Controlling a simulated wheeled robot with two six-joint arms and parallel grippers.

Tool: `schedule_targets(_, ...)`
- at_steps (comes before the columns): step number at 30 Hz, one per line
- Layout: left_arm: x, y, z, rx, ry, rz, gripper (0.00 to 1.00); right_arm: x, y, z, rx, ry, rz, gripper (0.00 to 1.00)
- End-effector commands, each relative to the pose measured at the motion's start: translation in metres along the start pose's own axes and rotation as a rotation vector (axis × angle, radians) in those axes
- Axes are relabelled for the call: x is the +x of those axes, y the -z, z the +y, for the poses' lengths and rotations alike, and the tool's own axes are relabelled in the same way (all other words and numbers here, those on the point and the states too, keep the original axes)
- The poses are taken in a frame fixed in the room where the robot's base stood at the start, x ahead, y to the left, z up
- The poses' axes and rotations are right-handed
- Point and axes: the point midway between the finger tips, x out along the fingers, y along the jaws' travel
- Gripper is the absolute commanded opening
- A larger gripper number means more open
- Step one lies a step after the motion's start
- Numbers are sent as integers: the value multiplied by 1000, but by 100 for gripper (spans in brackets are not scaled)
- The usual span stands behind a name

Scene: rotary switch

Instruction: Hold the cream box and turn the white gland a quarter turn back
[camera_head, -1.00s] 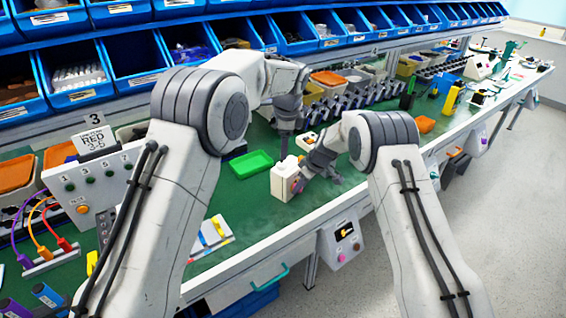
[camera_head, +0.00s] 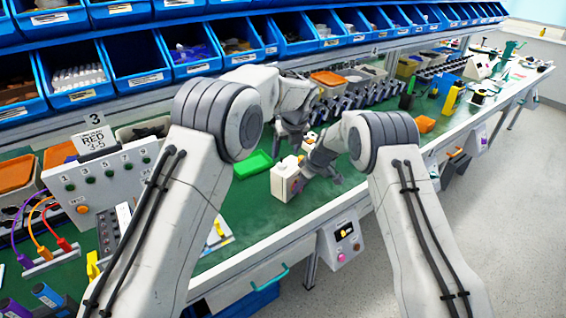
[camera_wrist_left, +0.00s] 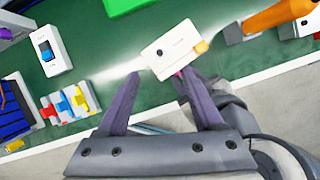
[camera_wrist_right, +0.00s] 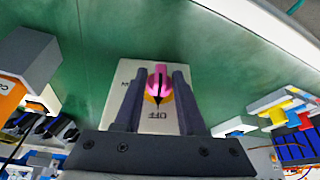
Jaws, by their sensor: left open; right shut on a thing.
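The cream box (camera_head: 284,181) stands upright on the green bench mat. In the right wrist view the box (camera_wrist_right: 125,75) shows a face with "OFF" lettering and a pink knob (camera_wrist_right: 158,80) with a yellow-orange base. My right gripper (camera_wrist_right: 161,76) is shut on the pink knob, one finger on each side. My left gripper (camera_wrist_left: 157,76) is open and empty; the box (camera_wrist_left: 170,47) lies just beyond its fingertips, toward the right one. In the head view my left gripper (camera_head: 291,143) is above and behind the box.
A green tray (camera_head: 251,164) lies left of the box. A white switch block (camera_wrist_left: 47,50) and a block with coloured levers (camera_wrist_left: 69,105) are on the mat. Blue bins line the back. The bench's front edge is close to the box.

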Motion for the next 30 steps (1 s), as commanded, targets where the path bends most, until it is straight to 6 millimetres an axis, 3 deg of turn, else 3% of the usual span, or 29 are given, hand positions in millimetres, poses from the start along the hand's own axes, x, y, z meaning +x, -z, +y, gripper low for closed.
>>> schedule_targets(3, 27, 1, 0, -1, -2, 2, 68, -1, 1, 0, 0, -2, 2, 0)
schedule_targets(9, 59, 0, 0, -3, 0, 1, 68, -1, 1, 0, 0, -2, 2, 0)
schedule_targets(15, 72, 0, 0, -3, 1, 0, 68, -1, 1, 0, 0, -2, 2, 0)
schedule_targets(23, 74, 0, 0, -3, 2, 0, 68, -1, 1, 0, 0, -1, 2, 0)
schedule_targets(24, 74, 0, 0, -3, 2, 0, 64, -1, 1, 0, 0, -1, 2, 0)
schedule_targets(29, 74, 0, 0, -3, 1, 0, 3, -1, 1, 0, 0, -1, 2, 0)
schedule_targets(30, 74, 0, 0, -3, 1, 0, 0, -1, 1, 0, 0, -1, 2, 0)
